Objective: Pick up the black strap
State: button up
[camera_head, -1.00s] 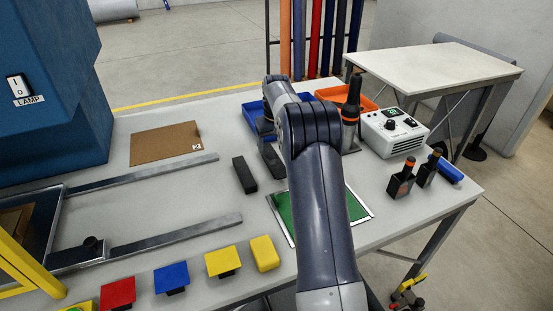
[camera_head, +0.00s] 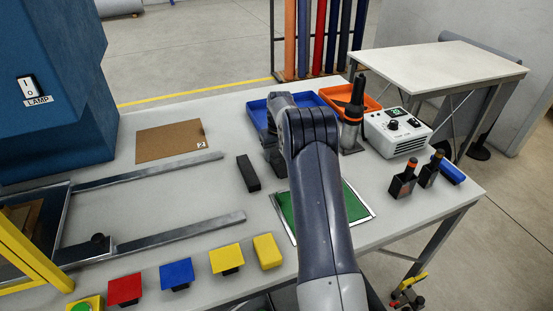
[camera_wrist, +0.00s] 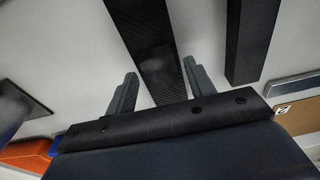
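A flat black strip with a woven-looking surface, which looks like the black strap (camera_wrist: 150,40), lies in the upper middle of the wrist view. My gripper (camera_wrist: 160,82) is open, with one grey finger on each side of the strip. I cannot tell whether the fingers reach down to its height. The right finger appears close to its edge; a gap shows on the left. In the head view my arm hides most of the gripper and the strap.
A black bar (camera_head: 248,173) lies left of my arm; it also shows in the wrist view (camera_wrist: 250,40). A green mat (camera_head: 352,205) lies to the right. Blue (camera_head: 256,113) and orange (camera_head: 372,103) trays and a white control box (camera_head: 398,132) stand behind. A brown board (camera_head: 168,141) lies left.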

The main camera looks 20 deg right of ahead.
jog(key=c, duration=0.6)
jog(key=shift+r, duration=0.1)
